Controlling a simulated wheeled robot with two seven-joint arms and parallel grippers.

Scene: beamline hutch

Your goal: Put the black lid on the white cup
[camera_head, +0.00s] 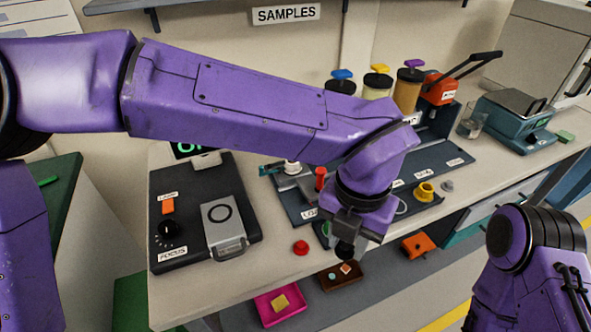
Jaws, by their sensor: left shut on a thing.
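My left arm reaches across from the left. Its gripper (345,232) points down over the front part of the bench and is shut on a small dark round piece (344,251), which looks like the black lid. The dark fingers make its outline hard to tell. A small white round thing (292,167), possibly the white cup, stands on the dark board behind and left of the gripper, partly hidden below my forearm. The held piece is apart from it. My right arm shows at the lower right, with its gripper out of view.
A dark panel with a grey clasped box (224,228) lies left. A red cylinder (320,178), a red cap (301,247) and a yellow ring-like piece (425,192) are near the gripper. Coloured-lid jars and a glass beaker (472,122) stand behind. Trays (262,312) sit below the front edge.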

